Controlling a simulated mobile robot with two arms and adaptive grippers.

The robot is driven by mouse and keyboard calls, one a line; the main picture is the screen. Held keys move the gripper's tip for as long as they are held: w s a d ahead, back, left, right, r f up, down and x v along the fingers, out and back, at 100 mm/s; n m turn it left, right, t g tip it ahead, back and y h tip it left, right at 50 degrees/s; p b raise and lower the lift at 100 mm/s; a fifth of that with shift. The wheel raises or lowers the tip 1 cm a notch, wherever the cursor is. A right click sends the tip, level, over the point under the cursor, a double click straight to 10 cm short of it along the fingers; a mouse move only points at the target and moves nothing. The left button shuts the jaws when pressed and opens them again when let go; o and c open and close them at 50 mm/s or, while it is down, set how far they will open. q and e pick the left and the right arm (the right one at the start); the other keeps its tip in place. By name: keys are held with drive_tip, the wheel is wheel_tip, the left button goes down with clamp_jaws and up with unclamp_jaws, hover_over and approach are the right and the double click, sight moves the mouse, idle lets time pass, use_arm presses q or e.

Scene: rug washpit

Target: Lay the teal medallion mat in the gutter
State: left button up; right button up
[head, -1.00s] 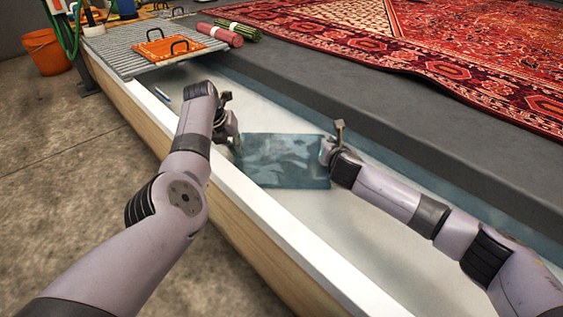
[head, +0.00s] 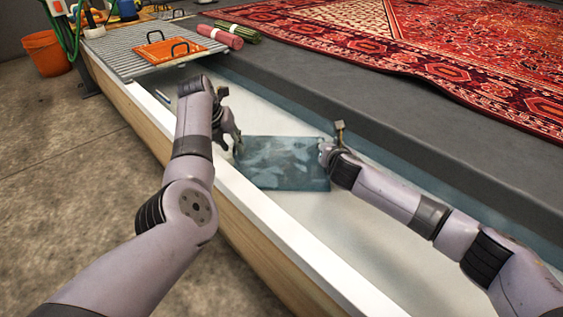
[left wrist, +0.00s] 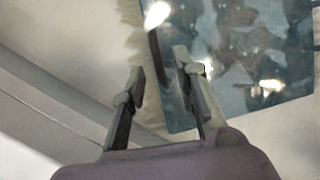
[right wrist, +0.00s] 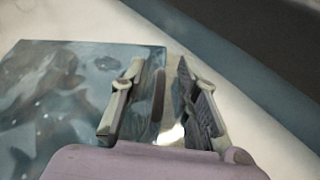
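The teal medallion mat (head: 285,165) is a dark blue-green rectangle with lighter blotches, lying spread out in the pale gutter (head: 360,225). Its surface looks wet and shiny. My left gripper (head: 232,143) is at the mat's left edge; in the left wrist view its fingers (left wrist: 163,88) stand apart, with pale fringe and the mat's edge close by. My right gripper (head: 328,148) is at the mat's right edge; in the right wrist view its fingers (right wrist: 160,98) stand apart over the edge of the mat (right wrist: 60,85). The exact fingertip contact is unclear.
The gutter's white rim (head: 290,250) runs along the near side. A dark grey ledge (head: 400,120) with a large red rug (head: 470,55) borders the far side. A ribbed grate (head: 125,55) with an orange handled board (head: 160,48) covers the far end. Rolled mats (head: 222,36) lie beyond.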

use_arm(q)
drive_tip(key=v, duration=0.9)
use_arm(e)
drive_tip(key=v, duration=1.2)
use_arm(q)
drive_tip(key=shift+s, duration=0.1)
